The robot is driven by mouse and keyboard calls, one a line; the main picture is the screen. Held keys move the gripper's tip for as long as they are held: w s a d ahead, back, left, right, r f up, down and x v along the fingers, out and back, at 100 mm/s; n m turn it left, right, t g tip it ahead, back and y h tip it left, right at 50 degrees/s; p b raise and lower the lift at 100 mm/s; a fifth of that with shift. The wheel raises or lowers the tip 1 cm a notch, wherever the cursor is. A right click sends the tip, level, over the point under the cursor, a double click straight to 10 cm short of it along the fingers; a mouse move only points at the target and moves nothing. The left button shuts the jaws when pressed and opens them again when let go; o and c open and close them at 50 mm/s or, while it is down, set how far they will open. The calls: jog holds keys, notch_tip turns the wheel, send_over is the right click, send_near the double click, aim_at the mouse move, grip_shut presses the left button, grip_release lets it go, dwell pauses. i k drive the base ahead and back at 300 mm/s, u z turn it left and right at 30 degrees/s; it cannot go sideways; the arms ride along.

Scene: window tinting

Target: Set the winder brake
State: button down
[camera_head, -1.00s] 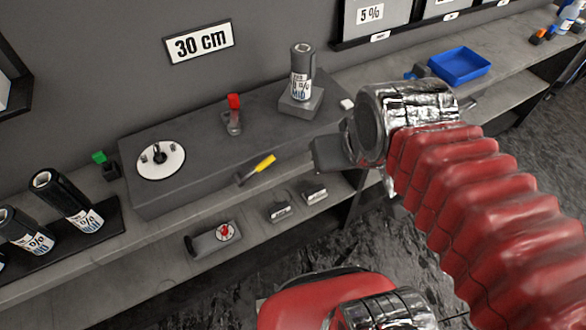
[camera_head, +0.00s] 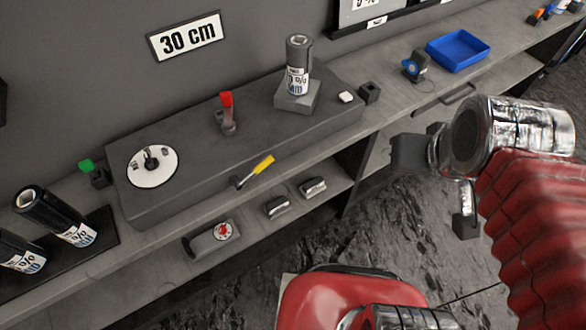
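The winder looks to be the long grey box (camera_head: 190,191) on the bench. A red-tipped upright lever (camera_head: 227,112) stands on its top, and a yellow-handled lever (camera_head: 256,170) sticks out from its front edge. I cannot tell for certain which is the brake. A white dial (camera_head: 137,177) with a black knob is at the left end of the top. A film roll (camera_head: 298,65) stands upright on a block at the right end. My gripper (camera_head: 436,190) is to the right, in front of the bench, its two dark fingers apart, empty and clear of both levers.
A green-topped switch (camera_head: 87,166) is left of the box, with dark rolls (camera_head: 50,215) on a black tray. Several small items, including a unit with a red knob (camera_head: 223,230), sit on the lower shelf. A blue tray (camera_head: 459,51) is at the back right.

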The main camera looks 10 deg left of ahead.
aim_at(270, 159)
jog(key=z, duration=0.2)
jog(key=k, duration=1.45)
jog(key=u, duration=1.4)
jog(key=i, duration=1)
jog(key=u, duration=0.05)
